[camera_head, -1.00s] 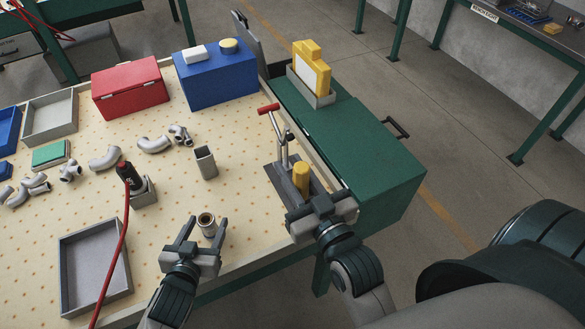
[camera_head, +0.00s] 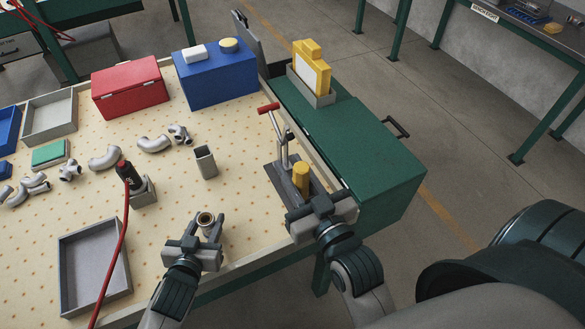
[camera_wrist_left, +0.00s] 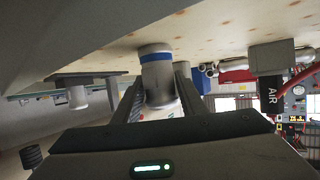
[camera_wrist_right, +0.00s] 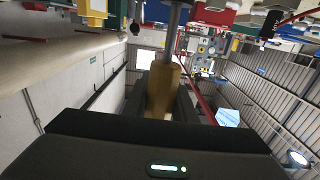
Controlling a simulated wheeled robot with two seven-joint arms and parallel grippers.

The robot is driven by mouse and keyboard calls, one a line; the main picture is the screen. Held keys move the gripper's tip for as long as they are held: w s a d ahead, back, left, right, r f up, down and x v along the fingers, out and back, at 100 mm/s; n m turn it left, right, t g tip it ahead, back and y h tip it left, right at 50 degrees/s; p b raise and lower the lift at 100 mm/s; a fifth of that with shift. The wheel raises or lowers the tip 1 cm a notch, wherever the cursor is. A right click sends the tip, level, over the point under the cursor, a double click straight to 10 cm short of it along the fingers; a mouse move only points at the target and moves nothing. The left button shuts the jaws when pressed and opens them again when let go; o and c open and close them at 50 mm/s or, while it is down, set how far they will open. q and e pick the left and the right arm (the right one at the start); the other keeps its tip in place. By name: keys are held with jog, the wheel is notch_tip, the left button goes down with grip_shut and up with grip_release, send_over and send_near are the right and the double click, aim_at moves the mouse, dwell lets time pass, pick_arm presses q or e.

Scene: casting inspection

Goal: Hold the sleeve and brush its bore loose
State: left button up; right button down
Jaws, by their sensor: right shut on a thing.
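The sleeve (camera_head: 205,219) is a short, upright metal cylinder with an open bore, standing on the table near its front edge. The left wrist view shows it with a blue band (camera_wrist_left: 156,55). My left gripper (camera_head: 204,232) has its fingers on either side of the sleeve and looks open, though contact is hard to judge. My right gripper (camera_head: 307,203) is shut on a yellow handle (camera_head: 301,177) at the grey fixture on the table's right side. The right wrist view shows this handle (camera_wrist_right: 161,90) between the fingers with a metal shaft beyond it. Any bristles are hidden.
A red-handled clamp (camera_head: 268,109) rises beside the right gripper. A rectangular grey post (camera_head: 205,162) and a black air tool (camera_head: 130,178) with a red hose stand behind and left of the sleeve. An empty grey tray (camera_head: 65,283) lies at front left.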

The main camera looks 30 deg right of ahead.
jog(key=shift+a, duration=0.1)
dwell(1.6)
jog(key=w+a+r+n+y, duration=0.1)
jog(key=w+a+y, duration=0.1)
jog(key=w+a, duration=0.2)
jog(key=w+a+n+g+y, duration=0.1)
jog(key=w+a+n+y, duration=0.1)
jog(key=a, duration=0.8)
jog(key=w+a+r+n+y, duration=0.1)
jog(key=w+a+y, duration=0.1)
jog(key=w+a, duration=0.3)
jog(key=a, duration=0.2)
jog(key=shift+w+a+r+y, duration=0.35)
jog(key=shift+y, duration=0.05)
jog(key=shift+f+n, duration=0.1)
jog(key=shift+n, duration=0.2)
jog(key=shift+f, duration=2.8)
jog(key=shift+f, duration=0.8)
jog(key=shift+f, duration=0.35)
jog(key=shift+f, duration=0.55)
